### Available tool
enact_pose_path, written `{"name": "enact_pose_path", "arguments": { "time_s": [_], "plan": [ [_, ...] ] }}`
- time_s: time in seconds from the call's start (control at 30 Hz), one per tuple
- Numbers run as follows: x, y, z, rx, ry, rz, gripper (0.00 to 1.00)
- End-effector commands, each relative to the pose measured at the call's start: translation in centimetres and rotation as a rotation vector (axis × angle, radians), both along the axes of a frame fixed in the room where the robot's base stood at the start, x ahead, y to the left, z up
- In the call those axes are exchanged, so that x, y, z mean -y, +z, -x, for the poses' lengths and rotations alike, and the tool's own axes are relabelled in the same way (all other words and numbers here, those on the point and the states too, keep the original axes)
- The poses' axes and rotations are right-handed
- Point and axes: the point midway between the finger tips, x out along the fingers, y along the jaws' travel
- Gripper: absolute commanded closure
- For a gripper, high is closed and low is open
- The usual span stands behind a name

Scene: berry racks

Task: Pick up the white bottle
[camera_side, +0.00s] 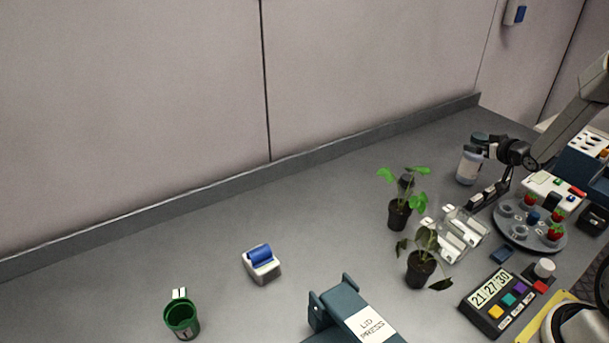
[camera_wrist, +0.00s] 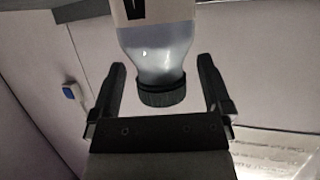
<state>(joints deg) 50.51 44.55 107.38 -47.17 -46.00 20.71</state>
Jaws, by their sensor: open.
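The white bottle (camera_side: 468,168) stands upright at the back right of the counter, with a pale body and a dark top. In the wrist view the bottle (camera_wrist: 160,45) is close, with its dark ribbed cap (camera_wrist: 162,95) towards my palm and part of a white label showing. My gripper (camera_wrist: 161,66) is open, with one finger on each side of the bottle and visible gaps between. In the side view my gripper (camera_side: 484,151) is at the bottle's upper part and partly covers it. I cannot tell whether anything touches.
Two potted plants (camera_side: 398,215) (camera_side: 420,270) and a clear rack (camera_side: 462,232) stand in front. A round grey tray (camera_side: 520,238) with red berries is to the right. A button panel (camera_side: 503,300), lid press (camera_side: 352,312), green cup (camera_side: 182,318) and blue-white roll holder (camera_side: 261,264) are nearer. The counter's back left is clear.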

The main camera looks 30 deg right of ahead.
Motion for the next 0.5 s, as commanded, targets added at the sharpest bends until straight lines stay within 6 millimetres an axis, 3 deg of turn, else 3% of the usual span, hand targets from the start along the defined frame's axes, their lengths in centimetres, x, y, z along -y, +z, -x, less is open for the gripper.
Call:
{"name": "enact_pose_path", "arguments": {
  "time_s": [0.2,0.5],
  "plan": [
    [0.34,-0.60,-1.39,0.000,0.001,0.000,0.00],
    [0.39,-0.64,-1.46,0.000,0.000,-0.001,0.00]
  ]
}}
